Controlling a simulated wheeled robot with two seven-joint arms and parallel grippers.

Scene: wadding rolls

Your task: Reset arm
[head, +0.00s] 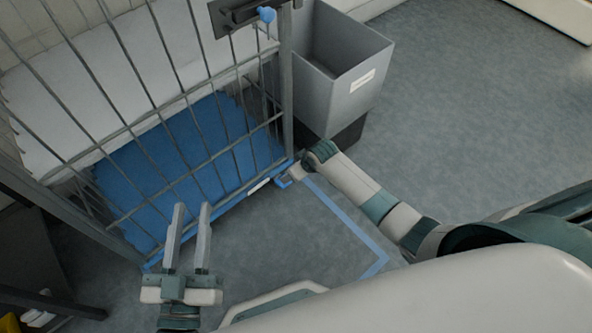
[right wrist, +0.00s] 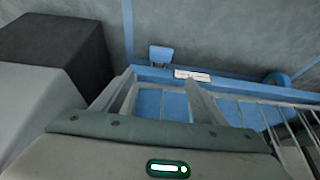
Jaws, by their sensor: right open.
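My left gripper (head: 188,212) is in the lower left of the head view. Its two pale fingers point up the picture, are apart and have nothing between them. It is in front of the barred cage trolley (head: 291,90). My right arm reaches in from the right, with its gripper (head: 286,180) low by the trolley's blue base corner. In the right wrist view, the right gripper's fingers (right wrist: 160,78) are spread over the blue base edge (right wrist: 230,84). No object shows held between them; whether they touch the base I cannot tell.
White wadding (head: 50,110) lies behind the bars above the blue trolley floor (head: 160,160). A grey bin (head: 350,85) stands beside the trolley, close to my right forearm. Blue tape (head: 345,220) marks the floor. Open floor (head: 470,110) lies to the right.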

